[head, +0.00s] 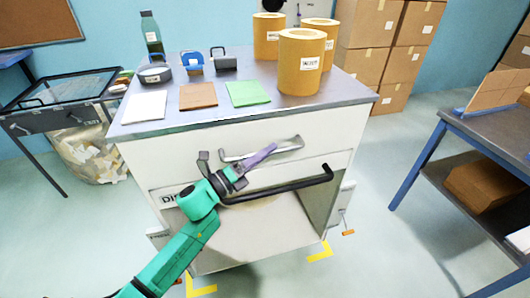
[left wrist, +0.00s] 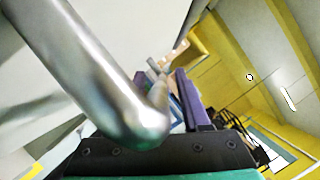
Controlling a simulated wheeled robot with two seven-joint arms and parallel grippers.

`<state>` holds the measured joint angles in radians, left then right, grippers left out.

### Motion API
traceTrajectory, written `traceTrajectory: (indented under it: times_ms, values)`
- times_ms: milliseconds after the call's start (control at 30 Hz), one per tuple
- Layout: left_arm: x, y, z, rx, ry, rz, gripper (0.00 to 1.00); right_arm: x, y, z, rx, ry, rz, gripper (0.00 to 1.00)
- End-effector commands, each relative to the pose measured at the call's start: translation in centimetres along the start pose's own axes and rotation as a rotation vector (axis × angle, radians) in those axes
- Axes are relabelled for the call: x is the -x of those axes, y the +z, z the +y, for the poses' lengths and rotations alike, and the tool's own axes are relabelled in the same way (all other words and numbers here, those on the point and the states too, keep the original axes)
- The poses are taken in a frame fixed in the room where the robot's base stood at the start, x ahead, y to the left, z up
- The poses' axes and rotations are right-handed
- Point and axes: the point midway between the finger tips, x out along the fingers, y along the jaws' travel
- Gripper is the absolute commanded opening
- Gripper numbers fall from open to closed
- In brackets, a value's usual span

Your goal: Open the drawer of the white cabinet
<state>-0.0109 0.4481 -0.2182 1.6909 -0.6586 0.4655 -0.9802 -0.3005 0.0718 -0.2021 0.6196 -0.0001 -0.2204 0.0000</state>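The white cabinet (head: 345,125) stands in the middle of the head view. Its upper front carries a bent silver handle (head: 290,146); a long black handle (head: 300,184) runs below it. The upper drawer front looks flush with the cabinet. My left gripper (head: 240,160) is at the left part of the silver handle, its fingers spread apart. In the left wrist view the silver handle (left wrist: 95,70) fills the left and ends in a bend just in front of the palm, beside a purple finger (left wrist: 190,100). Contact cannot be told. My right gripper is out of view.
On the grey cabinet top stand kraft rolls (head: 300,65), a green bottle (head: 151,35), and white, brown and green sheets (head: 248,93). A side table (head: 490,130) is at the right, and a glass-topped table (head: 65,90) at the left. Floor between cabinet and right table is clear.

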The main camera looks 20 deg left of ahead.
Motion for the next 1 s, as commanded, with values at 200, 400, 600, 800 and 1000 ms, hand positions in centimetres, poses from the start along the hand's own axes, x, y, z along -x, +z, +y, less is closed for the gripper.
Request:
traceTrajectory:
  times_ms: [200,400,600,800,1000]
  values:
    - [0.03,0.0,0.0,0.001,0.0,0.0,0.0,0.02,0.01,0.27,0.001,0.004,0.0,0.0]
    - [0.04,0.0,0.0,0.001,0.0,0.0,0.0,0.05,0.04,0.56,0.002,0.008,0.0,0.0]
    - [0.05,0.0,0.0,0.001,0.0,0.0,0.0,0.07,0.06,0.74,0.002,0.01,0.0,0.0]
    - [0.05,0.0,0.01,0.001,0.0,0.0,0.0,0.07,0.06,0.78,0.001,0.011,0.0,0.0]
    - [0.06,-0.01,0.02,0.001,0.0,0.0,0.0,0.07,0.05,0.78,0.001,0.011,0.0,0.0]
